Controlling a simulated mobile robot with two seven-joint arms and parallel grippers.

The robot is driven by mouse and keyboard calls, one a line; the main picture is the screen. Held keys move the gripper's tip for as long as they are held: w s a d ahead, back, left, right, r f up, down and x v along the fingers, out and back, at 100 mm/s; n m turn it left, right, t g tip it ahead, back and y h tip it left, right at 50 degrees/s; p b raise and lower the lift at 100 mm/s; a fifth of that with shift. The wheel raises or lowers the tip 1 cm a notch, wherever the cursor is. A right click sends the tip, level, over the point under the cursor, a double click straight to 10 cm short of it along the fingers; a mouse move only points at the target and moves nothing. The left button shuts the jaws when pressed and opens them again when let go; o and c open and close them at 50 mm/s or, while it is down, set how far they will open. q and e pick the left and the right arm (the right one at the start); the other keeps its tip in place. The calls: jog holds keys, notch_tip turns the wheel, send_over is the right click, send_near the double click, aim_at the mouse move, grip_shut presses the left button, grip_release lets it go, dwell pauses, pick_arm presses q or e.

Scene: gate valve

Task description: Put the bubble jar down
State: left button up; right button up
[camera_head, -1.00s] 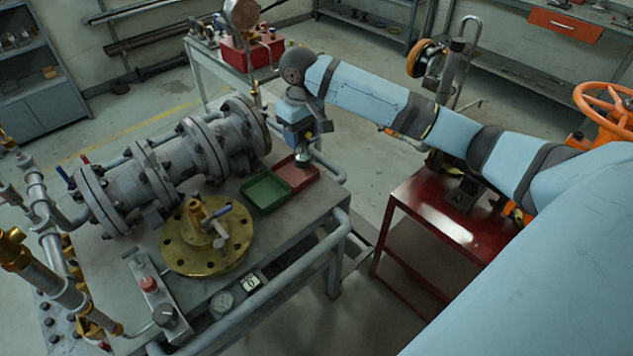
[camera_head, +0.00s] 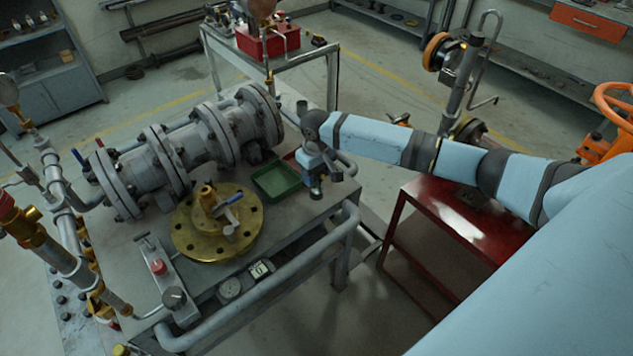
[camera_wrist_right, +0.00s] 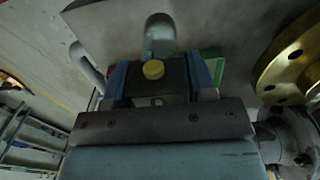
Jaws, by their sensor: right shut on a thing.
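My right gripper (camera_head: 316,190) points down at the right end of the grey bench, just right of the green tray (camera_head: 277,182). It is shut on the bubble jar. In the right wrist view, the jar's yellow cap (camera_wrist_right: 153,70) sits between the two blue fingers of the gripper (camera_wrist_right: 160,78). A rounded pale grey shape beyond the cap may be the jar's body. In the head view the jar is small and dark, and I cannot tell whether it touches anything below. A red tray next to the green one is mostly hidden behind the gripper. My left gripper is not in view.
A brass flange (camera_head: 217,225) lies on the bench left of the green tray, which also shows in the wrist view (camera_wrist_right: 212,62). The grey gate valve assembly (camera_head: 190,140) stands behind. A pipe rail (camera_head: 270,285) runs along the bench front. A red table (camera_head: 460,222) stands to the right.

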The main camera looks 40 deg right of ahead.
aim_at(317, 183)
jog(key=shift+f, duration=1.8)
jog(key=shift+f, duration=0.1)
jog(key=o, duration=1.1)
jog(key=shift+o, duration=0.2)
